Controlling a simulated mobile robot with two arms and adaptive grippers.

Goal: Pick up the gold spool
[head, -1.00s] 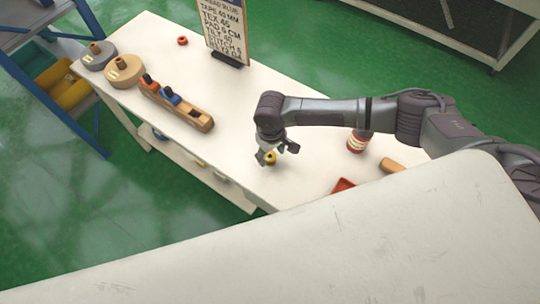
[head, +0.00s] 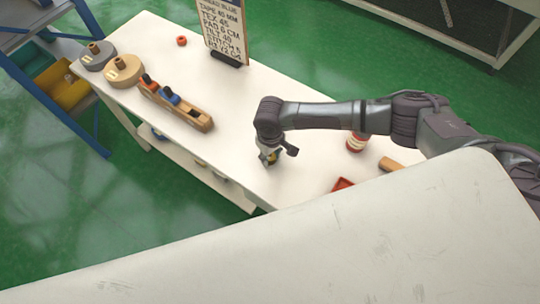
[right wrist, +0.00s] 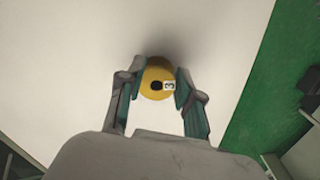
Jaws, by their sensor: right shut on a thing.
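In the head view my right gripper (head: 276,153) points down at the white table, shut on the spool. Only a bit of the spool (head: 271,157) shows there, the rest hidden by the fingers. I cannot tell whether the spool touches the table. My left gripper is not in view.
A large pale slab (head: 330,240) fills the foreground.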

